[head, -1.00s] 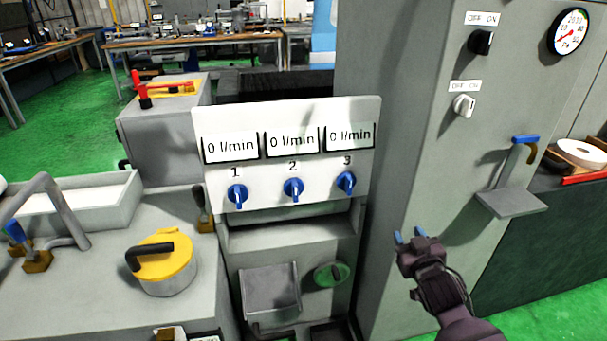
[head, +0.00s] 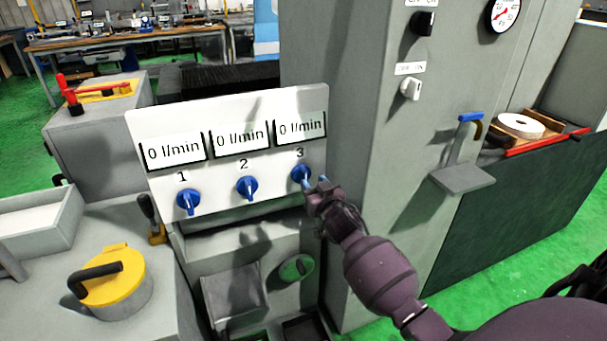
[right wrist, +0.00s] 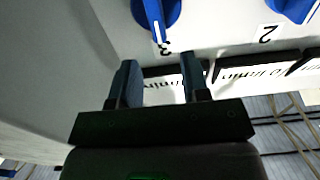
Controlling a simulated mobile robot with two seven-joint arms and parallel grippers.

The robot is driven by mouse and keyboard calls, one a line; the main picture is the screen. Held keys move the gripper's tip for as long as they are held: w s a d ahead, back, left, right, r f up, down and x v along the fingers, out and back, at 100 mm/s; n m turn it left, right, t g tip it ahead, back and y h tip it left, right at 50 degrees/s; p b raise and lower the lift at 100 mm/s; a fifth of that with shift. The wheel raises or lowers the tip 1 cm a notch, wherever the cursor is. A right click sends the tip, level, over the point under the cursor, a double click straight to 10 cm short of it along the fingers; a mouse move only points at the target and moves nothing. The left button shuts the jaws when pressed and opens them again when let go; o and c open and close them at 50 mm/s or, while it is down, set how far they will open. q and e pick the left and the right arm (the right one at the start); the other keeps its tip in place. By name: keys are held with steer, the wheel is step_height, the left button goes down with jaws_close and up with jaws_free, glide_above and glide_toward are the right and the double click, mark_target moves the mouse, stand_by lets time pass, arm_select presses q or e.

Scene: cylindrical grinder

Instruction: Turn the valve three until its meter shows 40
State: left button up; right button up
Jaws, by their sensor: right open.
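Valve three (head: 300,174) is a blue knob under the label 3, at the right end of the white panel (head: 225,112). Its meter (head: 300,128) reads 0 l/min. My right gripper (head: 316,184) is just right of and slightly below valve three in the head view, open and empty. In the right wrist view the two fingers (right wrist: 160,85) are apart. Valve three (right wrist: 156,12) shows upside down beyond the fingertips, with a gap between. My left gripper is not in view.
Valve two (head: 247,187) and valve one (head: 188,201) sit to the left, their meters at 0 l/min. A grey cabinet (head: 360,120) stands close on the right, with switches (head: 411,88) and a dial. A yellow-lidded pot (head: 112,280) is at lower left.

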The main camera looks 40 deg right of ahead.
mark_target(306, 174)
steer(key=b+x, duration=0.1)
steer(key=x, duration=0.5)
steer(key=shift+w, duration=0.25)
jaws_close()
